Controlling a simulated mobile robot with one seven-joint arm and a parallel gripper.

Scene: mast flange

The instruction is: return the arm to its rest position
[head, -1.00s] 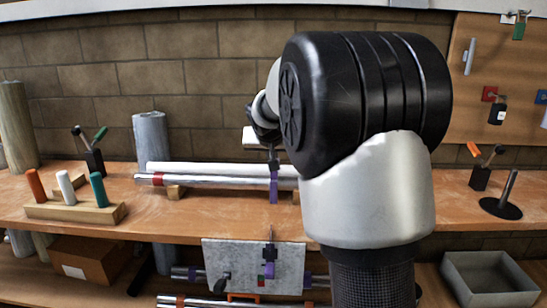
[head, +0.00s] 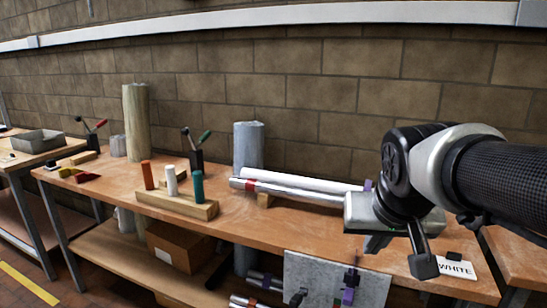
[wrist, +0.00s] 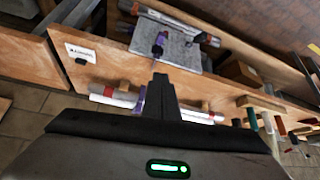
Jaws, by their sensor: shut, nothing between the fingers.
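My arm enters from the right edge of the head view and reaches left over the bench. My gripper (head: 377,244) hangs below its grey body, near the right end of the tubes, with its fingers pointing down. In the wrist view the fingers (wrist: 161,84) are together, with nothing between them. The white tube (head: 300,180) and the silver tube (head: 290,190) lie on wooden blocks on the bench (head: 115,172). My arm hides their right ends in the head view.
A wooden block (head: 178,206) holds orange, white and teal pegs. A grey plate (head: 335,278) hangs at the bench front with a purple clamp (head: 349,287). A card reading WHITE (head: 455,267) is at the right. A grey tray (head: 38,141) stands far left.

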